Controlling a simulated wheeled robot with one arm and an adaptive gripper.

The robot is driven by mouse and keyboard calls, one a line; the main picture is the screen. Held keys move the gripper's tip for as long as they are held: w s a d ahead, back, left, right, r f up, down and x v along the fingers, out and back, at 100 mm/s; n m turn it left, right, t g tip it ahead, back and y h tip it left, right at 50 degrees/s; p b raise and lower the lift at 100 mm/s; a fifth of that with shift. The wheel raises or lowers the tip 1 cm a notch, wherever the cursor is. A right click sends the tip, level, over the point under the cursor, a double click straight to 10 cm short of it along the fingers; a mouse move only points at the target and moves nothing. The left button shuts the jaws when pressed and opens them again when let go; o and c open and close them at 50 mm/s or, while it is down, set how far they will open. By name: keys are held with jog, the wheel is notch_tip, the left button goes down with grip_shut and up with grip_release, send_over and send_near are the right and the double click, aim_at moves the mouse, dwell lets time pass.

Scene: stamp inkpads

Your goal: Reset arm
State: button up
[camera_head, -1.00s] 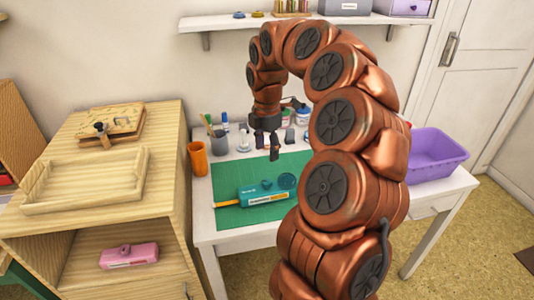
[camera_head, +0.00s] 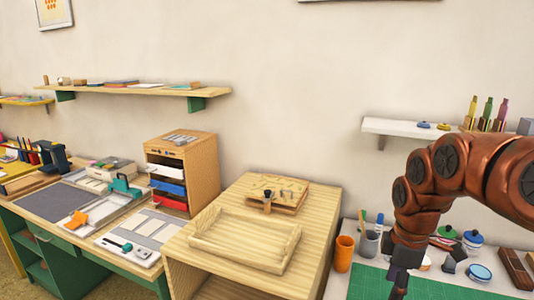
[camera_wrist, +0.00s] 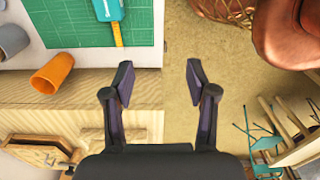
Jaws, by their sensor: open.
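My arm (camera_head: 440,185) is bent at the right side of the head view. My gripper (camera_head: 398,285) hangs at its end, pointing down in front of the white table, cut close to the bottom edge. In the wrist view my gripper (camera_wrist: 160,80) has its two fingers wide apart with nothing between them. Below the fingers are the edge of the wooden cabinet (camera_wrist: 75,118) and the tan floor (camera_wrist: 215,110).
An orange cup (camera_head: 344,253) and a grey cup (camera_head: 369,243) stand on the white table, near the wooden cabinet (camera_head: 320,225). A wooden tray (camera_head: 245,240) lies on the cabinet. A green desk (camera_head: 110,262) with office items is at left. A white shelf (camera_head: 400,127) hangs above the table.

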jog(key=s+a+m+p, duration=0.1)
jog(key=s+a+m, duration=0.2)
jog(key=s, duration=0.5)
jog(key=s+a+m+g+p, duration=0.1)
jog(key=s+a+m, duration=0.2)
jog(key=s+m, duration=0.3)
jog(key=s+a+f+m+p, duration=0.1)
jog(key=s+a+m+p, duration=0.1)
jog(key=s+m, duration=0.3)
jog(key=s+a, duration=0.1)
jog(key=s, duration=0.3)
jog(key=shift+s+g, duration=0.4)
